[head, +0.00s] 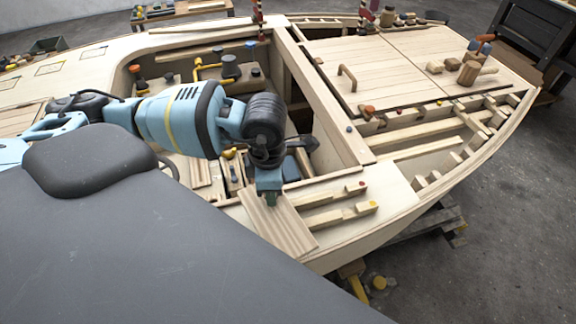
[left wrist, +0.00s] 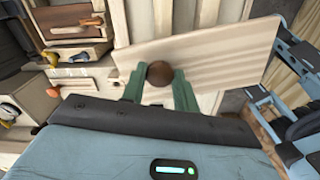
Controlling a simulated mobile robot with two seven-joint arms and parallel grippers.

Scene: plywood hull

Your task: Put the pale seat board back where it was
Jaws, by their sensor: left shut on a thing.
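The pale seat board (head: 283,232) is a striped light wood panel at the near side of the hull. It also shows in the left wrist view (left wrist: 225,50), set at an angle, with a round brown knob (left wrist: 160,74) at its near edge. My left gripper (head: 270,197) points down over the board. Its green fingers (left wrist: 160,88) are shut on the knob from both sides. I cannot tell whether the board touches the hull beneath it. Beside the board, an open part of the hull shows bearers (head: 335,214) with red and yellow ends. My right gripper is not in view.
An open well (head: 335,140) lies beyond my left gripper, with containers and tools (head: 230,68) at its far side. The hull's rim curves along the right.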

